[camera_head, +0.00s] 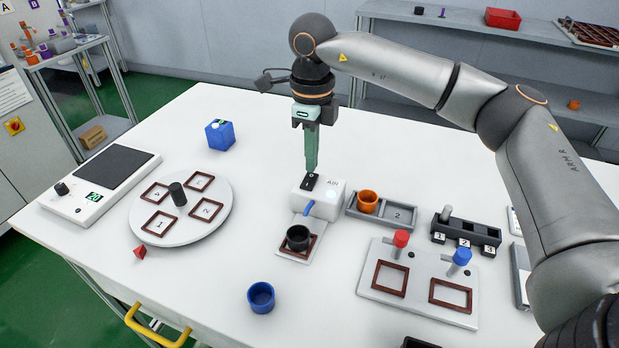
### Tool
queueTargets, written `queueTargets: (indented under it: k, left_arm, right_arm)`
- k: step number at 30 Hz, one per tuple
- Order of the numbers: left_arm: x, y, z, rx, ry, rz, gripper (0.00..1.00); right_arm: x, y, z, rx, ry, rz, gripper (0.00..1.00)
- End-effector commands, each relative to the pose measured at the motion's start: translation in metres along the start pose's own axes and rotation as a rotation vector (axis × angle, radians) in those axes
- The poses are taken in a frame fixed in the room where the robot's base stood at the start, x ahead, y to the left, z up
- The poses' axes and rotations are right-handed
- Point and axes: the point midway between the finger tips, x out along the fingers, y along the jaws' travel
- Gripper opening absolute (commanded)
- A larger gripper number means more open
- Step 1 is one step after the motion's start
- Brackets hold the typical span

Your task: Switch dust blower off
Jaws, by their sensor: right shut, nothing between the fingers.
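The dust blower is a white box (327,203) marked AIR, with a blue nozzle (307,209) at its front. A black rocker switch (309,182) sits on its top left. My right gripper (311,170) is shut and empty, pointing straight down. Its fingertips are at or just above the back of the switch; I cannot tell whether they touch. A pale glow shows on the box's front, and the switch's exact position is too small to read. My left gripper is out of view.
A black cup (298,238) stands in a brown frame below the nozzle. An orange cup (368,201) sits in a grey tray right of the blower. A round plate (218,222) lies left, a two-frame board (418,299) lies right, and a blue cup (261,297) stands in front.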

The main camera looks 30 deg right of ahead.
Motion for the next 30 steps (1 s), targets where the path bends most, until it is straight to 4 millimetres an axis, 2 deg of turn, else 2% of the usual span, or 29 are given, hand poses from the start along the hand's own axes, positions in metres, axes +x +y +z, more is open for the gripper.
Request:
queueTargets:
  k: [30]
  left_arm:
    - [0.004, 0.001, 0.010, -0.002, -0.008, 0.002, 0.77]
  right_arm:
    - [0.014, 0.000, 0.000, 0.000, 0.000, 0.000, 0.00]
